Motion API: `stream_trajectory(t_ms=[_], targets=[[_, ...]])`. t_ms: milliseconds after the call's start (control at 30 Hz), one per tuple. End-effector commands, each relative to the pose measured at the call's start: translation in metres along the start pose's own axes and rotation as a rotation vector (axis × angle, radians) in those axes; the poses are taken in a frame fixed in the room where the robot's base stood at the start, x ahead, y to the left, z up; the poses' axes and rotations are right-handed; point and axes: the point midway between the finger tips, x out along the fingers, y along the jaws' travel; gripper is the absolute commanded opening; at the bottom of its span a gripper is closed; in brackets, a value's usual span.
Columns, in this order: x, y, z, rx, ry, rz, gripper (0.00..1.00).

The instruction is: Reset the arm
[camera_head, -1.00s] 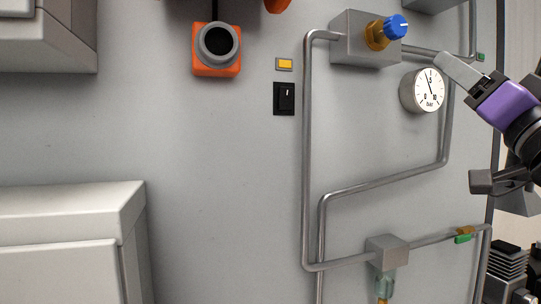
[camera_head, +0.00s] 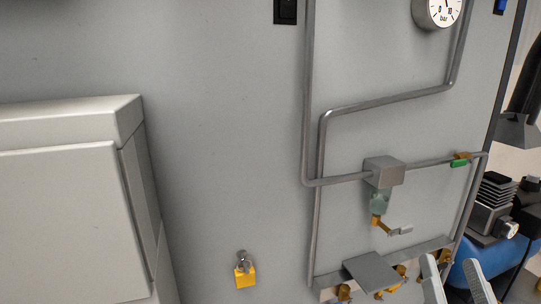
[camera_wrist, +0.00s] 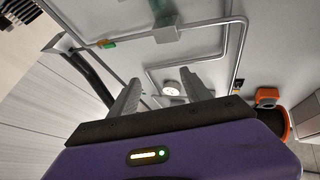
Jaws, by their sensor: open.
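My gripper (camera_head: 455,278) shows at the bottom right of the head view as two grey fingers pointing up, spread apart. They are in front of the lower end of the grey wall panel, right of a grey plate (camera_head: 372,271). The rest of my arm is out of the head view or cut off by its lower edge. In the wrist view the fingers of my gripper (camera_wrist: 158,93) stand apart with nothing between them, and the purple gripper body fills the bottom.
Grey pipes (camera_head: 308,110) run on the panel to a metal block (camera_head: 383,172). A pressure gauge (camera_head: 437,10) is at the top and a yellow padlock (camera_head: 245,275) hangs low. A blue compressor tank (camera_head: 480,262) stands at right. A light cabinet (camera_head: 62,215) is at left.

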Motion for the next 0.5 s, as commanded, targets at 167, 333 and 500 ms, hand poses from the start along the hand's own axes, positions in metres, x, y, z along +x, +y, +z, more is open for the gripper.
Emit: stream_trajectory(t_ms=[167, 333, 500], targets=[[-0.069, -0.003, 0.030, -0.054, -0.085, -0.001, 0.56], [-0.131, -0.007, 0.049, -0.097, -0.172, -0.012, 0.56], [-0.193, -0.011, 0.061, -0.127, -0.280, -0.026, 0.56]])
